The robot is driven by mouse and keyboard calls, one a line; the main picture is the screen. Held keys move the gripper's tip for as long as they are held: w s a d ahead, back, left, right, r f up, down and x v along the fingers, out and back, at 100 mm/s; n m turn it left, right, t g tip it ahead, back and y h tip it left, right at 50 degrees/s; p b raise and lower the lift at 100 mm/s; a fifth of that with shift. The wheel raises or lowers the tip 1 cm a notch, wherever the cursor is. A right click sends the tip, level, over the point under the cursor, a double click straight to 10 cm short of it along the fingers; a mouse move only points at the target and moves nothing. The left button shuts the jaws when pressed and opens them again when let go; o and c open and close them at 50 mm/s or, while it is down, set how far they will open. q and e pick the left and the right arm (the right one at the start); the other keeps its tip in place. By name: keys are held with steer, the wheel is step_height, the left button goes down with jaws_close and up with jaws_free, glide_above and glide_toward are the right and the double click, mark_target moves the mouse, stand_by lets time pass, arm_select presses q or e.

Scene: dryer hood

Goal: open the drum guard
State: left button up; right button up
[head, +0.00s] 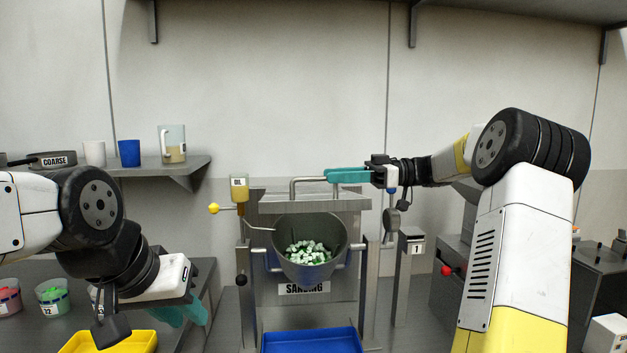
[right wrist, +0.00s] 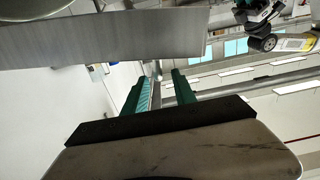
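The drum guard (head: 270,203) is a grey metal cover above and behind the tilted drum (head: 320,235). A bent bar handle (head: 305,180) rises from its top. My right gripper (head: 332,175) reaches in from the right, its teal fingers level with the handle's right part and overlapping it. In the right wrist view the two fingers (right wrist: 160,80) stand apart, with a light strip between them; I cannot tell whether they touch the handle. A grey plate (right wrist: 120,38) lies close to them there. My left gripper (head: 183,318) hangs low at left, fingers apart and empty.
The drum holds green and white pieces (head: 308,252). A blue tray (head: 310,340) lies below it, and a yellow tray (head: 110,343) at lower left. A yellow-knobbed lever (head: 214,209) and an oil cup (head: 239,188) stand left of the guard. A post (head: 408,270) stands at right.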

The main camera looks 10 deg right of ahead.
mark_target(295, 179)
steer(key=shift+d+f, duration=0.25)
steer(key=shift+d, duration=0.3)
steer(key=a, duration=0.7)
steer(key=shift+a, duration=0.25)
jaws_close()
steer(key=shift+w, duration=0.1)
stand_by(0.7)
